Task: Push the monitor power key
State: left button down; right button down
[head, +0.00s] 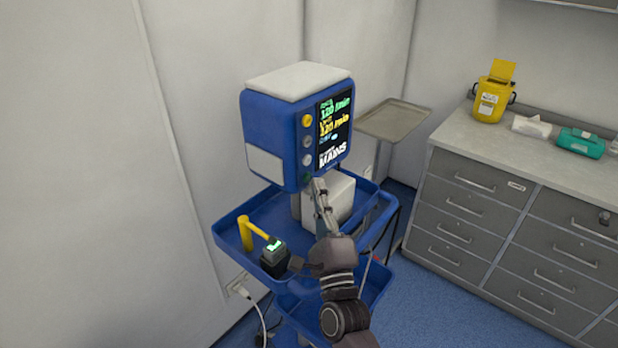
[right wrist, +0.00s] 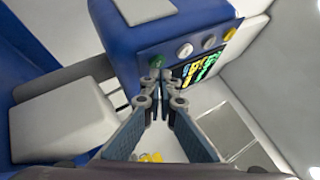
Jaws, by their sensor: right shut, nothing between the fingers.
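The blue monitor (head: 262,125) with a white top stands on the cart, its screen (head: 334,128) lit with green, yellow and white readings. A column of round keys runs beside the screen: a yellow one on top, two grey ones, and a green key (head: 306,178) at the bottom. In the right wrist view the green key (right wrist: 157,62) sits just beyond the fingertips. My right gripper (head: 318,184) is shut and empty, its tips (right wrist: 160,77) close to the green key. I cannot tell whether they touch it. My left gripper is not in view.
The blue cart tray (head: 228,238) holds a yellow post and a small dark device (head: 274,257) with a green display, close to my right arm. A metal tray stand (head: 394,120) is behind. A grey drawer counter (head: 480,165) is at right.

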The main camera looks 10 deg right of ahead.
jog(key=shift+w+a, duration=0.1)
jog(key=shift+w+a, duration=0.15)
jog(key=shift+w, duration=0.05)
jog(key=shift+s, duration=0.1)
jog(key=shift+s+d, duration=0.2)
dwell(0.3)
jog(key=shift+d, duration=0.1)
jog(key=shift+s+d+p, duration=0.3)
jog(key=shift+s+d, duration=0.6)
jog(key=shift+s, duration=0.3)
jog(key=shift+s+d+p, duration=0.3)
jog(key=shift+s+d, duration=0.6)
jog(key=shift+s, duration=0.3)
